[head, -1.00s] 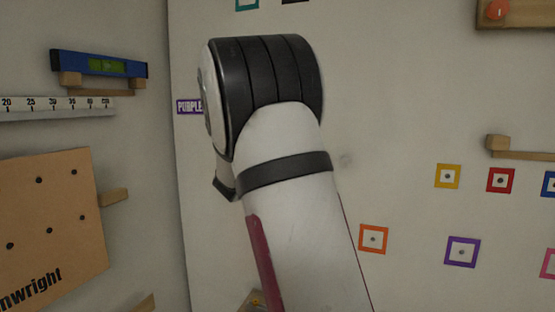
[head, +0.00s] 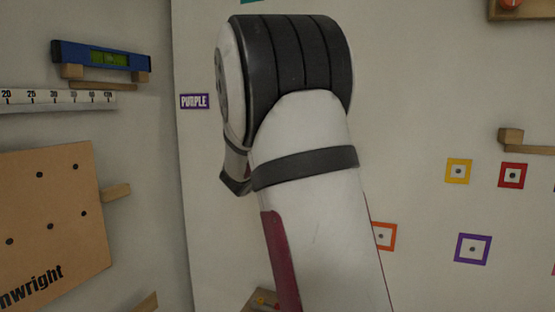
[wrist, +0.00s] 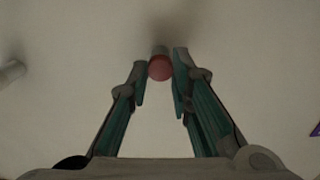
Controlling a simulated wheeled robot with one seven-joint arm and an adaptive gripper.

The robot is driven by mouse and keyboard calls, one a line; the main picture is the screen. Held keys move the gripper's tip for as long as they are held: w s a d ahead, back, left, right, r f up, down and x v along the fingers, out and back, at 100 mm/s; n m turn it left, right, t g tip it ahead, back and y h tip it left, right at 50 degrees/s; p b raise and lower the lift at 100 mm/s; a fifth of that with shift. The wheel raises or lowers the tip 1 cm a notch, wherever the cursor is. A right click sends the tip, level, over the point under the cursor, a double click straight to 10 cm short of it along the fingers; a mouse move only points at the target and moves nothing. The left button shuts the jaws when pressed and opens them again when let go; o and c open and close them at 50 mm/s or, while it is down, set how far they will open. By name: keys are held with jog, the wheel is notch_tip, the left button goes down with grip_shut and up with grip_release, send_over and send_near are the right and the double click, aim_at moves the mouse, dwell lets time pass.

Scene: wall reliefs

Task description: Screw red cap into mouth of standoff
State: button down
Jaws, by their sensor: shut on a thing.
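In the wrist view, the round red cap (wrist: 160,68) sits between the fingertips of my gripper (wrist: 160,62), which is shut on it. A short grey piece (wrist: 160,49) shows just beyond the cap, against the pale wall; it may be the standoff. I cannot tell whether the cap touches it or is threaded in it. In the head view, my arm hides the gripper and the cap.
A blurred grey peg (wrist: 12,72) sticks out at the wrist view's left edge. The head view shows a blue level (head: 100,57), a brown pegboard (head: 55,215), a PURPLE label (head: 194,101) and coloured square frames, including a yellow one (head: 458,171).

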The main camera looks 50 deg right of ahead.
jog(key=shift+w+a+f, duration=0.1)
jog(key=shift+w, duration=0.05)
jog(key=shift+m+b, duration=1.35)
jog(key=shift+m, duration=1.25)
jog(key=m+b, duration=0.4)
jog(key=m, duration=0.1)
jog(key=shift+b, duration=0.3)
